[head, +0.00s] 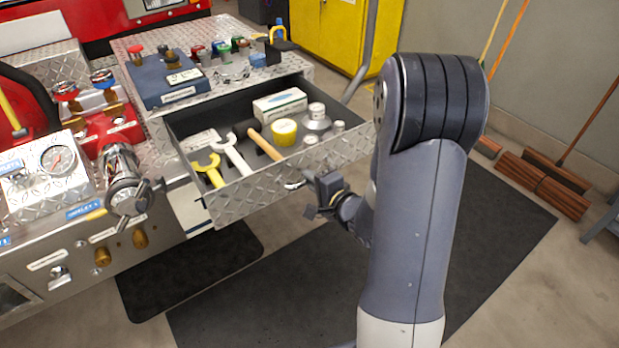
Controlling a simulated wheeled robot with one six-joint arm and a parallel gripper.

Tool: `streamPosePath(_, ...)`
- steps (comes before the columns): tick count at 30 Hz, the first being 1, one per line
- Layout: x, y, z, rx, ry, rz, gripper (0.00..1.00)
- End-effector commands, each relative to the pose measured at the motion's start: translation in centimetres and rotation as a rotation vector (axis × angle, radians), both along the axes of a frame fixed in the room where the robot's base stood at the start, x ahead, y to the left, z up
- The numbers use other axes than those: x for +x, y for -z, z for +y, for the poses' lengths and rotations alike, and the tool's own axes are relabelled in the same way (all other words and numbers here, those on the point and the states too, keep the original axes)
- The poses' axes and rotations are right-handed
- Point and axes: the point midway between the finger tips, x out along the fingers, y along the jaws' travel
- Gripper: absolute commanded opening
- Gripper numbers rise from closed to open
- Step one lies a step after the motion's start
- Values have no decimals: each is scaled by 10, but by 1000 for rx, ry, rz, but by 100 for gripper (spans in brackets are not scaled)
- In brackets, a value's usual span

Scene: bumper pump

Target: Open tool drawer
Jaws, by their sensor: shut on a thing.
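The tool drawer (257,190) is a diamond-plate metal drawer with a dark inside, and it stands pulled out from under the bumper deck. In it lie a yellow spanner (208,170), a white spanner (233,153), a wooden-handled tool (264,145), a yellow round item (284,132), a white box (280,105) and several small metal fittings. My gripper (308,180) is at the drawer's front face, shut on the drawer handle (296,184).
A blue case (168,82) and several coloured caps sit on the deck above the drawer. A pump panel with a gauge (57,159) is at left. Dark mats (270,293) cover the floor. Brooms (547,165) lean by the right wall.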

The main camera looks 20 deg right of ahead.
Motion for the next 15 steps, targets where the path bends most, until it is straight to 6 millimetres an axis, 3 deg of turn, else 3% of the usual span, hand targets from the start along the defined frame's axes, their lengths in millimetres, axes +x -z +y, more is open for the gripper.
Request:
streamPosePath(2,0,1,0,-1,0,2,0)
streamPosePath(3,0,1,0,-1,0,2,14)
streamPosePath(9,0,0,0,0,0,1,30)
streamPosePath(15,0,0,0,0,0,1,31)
